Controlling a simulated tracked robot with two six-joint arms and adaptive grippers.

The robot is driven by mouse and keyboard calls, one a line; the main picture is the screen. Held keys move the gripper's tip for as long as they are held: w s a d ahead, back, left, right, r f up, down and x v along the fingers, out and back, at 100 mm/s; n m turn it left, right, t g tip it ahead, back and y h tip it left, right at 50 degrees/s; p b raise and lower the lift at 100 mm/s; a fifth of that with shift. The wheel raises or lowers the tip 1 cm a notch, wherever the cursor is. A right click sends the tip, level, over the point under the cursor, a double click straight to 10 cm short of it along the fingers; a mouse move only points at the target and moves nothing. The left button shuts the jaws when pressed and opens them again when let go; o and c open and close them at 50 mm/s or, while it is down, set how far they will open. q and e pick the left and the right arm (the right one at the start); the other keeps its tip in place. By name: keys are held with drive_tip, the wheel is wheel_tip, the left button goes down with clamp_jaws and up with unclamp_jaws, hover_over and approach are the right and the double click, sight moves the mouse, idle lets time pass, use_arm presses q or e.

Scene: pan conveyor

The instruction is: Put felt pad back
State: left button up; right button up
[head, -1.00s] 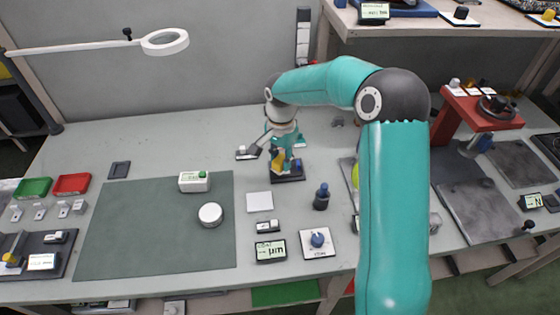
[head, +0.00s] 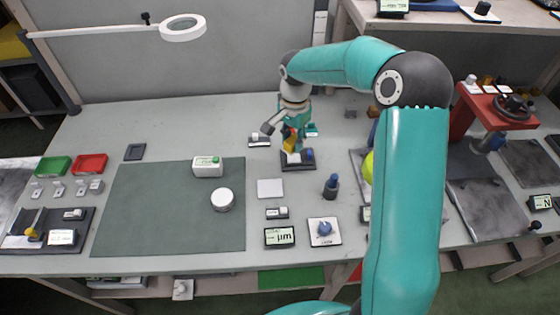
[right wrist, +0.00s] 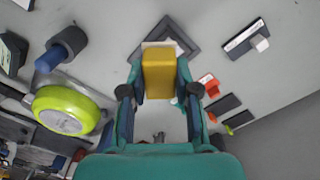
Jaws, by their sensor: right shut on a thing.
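My right gripper (head: 290,141) is shut on a yellow block (right wrist: 159,73), which sits between its two fingers in the right wrist view. The block also shows as a small yellow-orange patch (head: 290,138) in the head view. It is over a dark square base (head: 299,168) at the back middle of the table. A whitish piece (right wrist: 152,45) shows around the block's far end, over the dark base (right wrist: 187,41). I cannot tell whether the block touches the base, or which piece is the felt pad. My left gripper is not in view.
A dark post with a blue top (head: 331,186) and a yellow-green round thing (right wrist: 65,110) stand nearby. A white square (head: 270,188) lies in front of the base. A green mat (head: 150,215) holds a white box (head: 207,166) and a round white piece (head: 222,200).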

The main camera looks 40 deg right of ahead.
drive_tip(key=a+r+n+b, duration=0.3)
drive_tip(key=a+r+n, duration=0.15)
drive_tip(key=a, duration=0.75)
wheel_tip(320, 180, up, 6)
drive_tip(key=n+b, duration=0.3)
drive_tip(key=n, duration=0.2)
hover_over(224, 231)
drive_tip(key=shift+m, duration=0.25)
wheel_tip(224, 231, down, 19)
drive_tip(key=shift+r+b, duration=0.1)
drive_tip(key=shift+b, duration=0.2)
drive_tip(key=shift+f, duration=0.25)
drive_tip(key=o, duration=1)
drive_tip(key=shift+r, duration=0.1)
drive_tip(key=shift+r, duration=0.1)
